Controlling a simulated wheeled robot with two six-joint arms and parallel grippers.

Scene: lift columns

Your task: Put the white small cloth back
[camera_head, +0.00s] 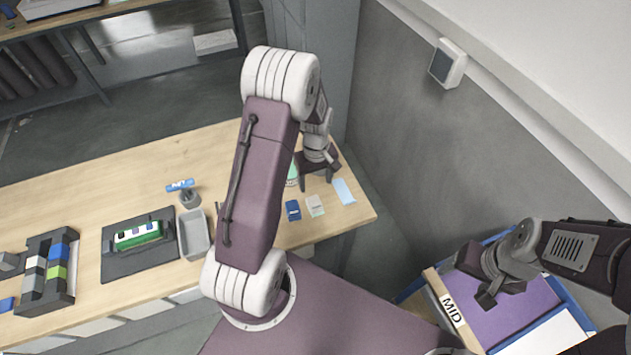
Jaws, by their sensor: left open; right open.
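A small whitish piece (314,206), which looks like the white cloth, lies on the wooden table (355,216) near its right end. A dark blue piece (293,210) lies to its left and a light blue one (344,191) to its right. My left gripper (316,182) is open, pointing down just behind the white piece; I cannot tell its height above the table. My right gripper (468,281) is open over the purple-floored bin marked MID (525,305), at the right. A pale green item (292,173) is partly hidden behind my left arm.
A grey tray (193,235), a black fixture with a green part (140,236) and a black rack of coloured blocks (48,272) stand on the table's left part. A blue-labelled item (180,185) lies behind. A grey wall (430,140) bounds the right.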

